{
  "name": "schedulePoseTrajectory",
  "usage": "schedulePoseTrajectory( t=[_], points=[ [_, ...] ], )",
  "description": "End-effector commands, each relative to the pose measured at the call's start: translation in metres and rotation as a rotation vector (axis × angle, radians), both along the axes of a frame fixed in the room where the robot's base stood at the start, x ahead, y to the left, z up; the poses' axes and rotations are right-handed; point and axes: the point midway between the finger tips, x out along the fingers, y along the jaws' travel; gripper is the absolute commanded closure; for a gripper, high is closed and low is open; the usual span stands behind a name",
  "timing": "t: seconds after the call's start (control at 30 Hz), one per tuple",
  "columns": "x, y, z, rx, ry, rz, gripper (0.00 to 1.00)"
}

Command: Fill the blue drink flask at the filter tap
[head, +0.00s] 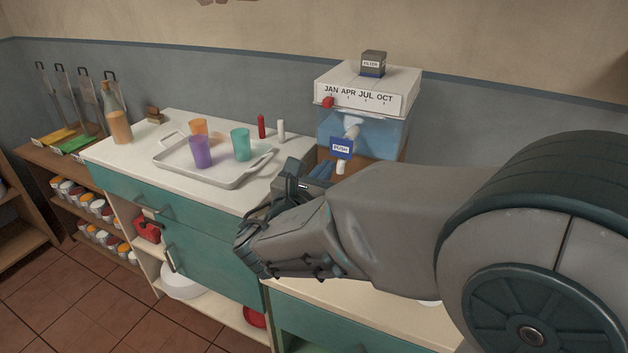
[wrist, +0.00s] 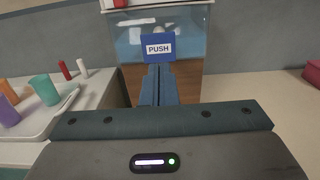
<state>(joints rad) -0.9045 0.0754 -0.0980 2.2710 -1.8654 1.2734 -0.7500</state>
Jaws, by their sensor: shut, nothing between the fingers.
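The filter tap is a clear blue water tank (head: 385,132) with a white lid, and a blue paddle (head: 341,147) marked PUSH on its front. The paddle (wrist: 158,48) also shows in the wrist view, just beyond the fingertips. My gripper (head: 324,167) is shut and empty, its blue fingers pointing at the tank just below the paddle. In the wrist view my gripper (wrist: 158,72) overlaps the paddle's lower edge; I cannot tell whether they touch. A small white piece shows below the paddle, partly hidden. I cannot make out the blue drink flask; my arm and fingers hide the space under the tap.
Left of the tank, a white tray (head: 222,179) holds orange (head: 199,126), purple (head: 200,152) and teal (head: 240,144) cups. Small red (head: 261,126) and white (head: 281,131) bottles stand behind it. A tall orange bottle (head: 117,118) stands at the counter's left.

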Motion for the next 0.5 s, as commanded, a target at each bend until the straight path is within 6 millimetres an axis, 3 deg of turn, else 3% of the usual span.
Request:
schedulePoseTrajectory(
  t=[0.2, 0.5],
  points=[
    [0.037, -0.014, 0.001, -0.001, 0.0, -0.003, 1.0],
    [0.055, -0.02, 0.0, -0.001, -0.001, 0.001, 1.0]
  ],
)
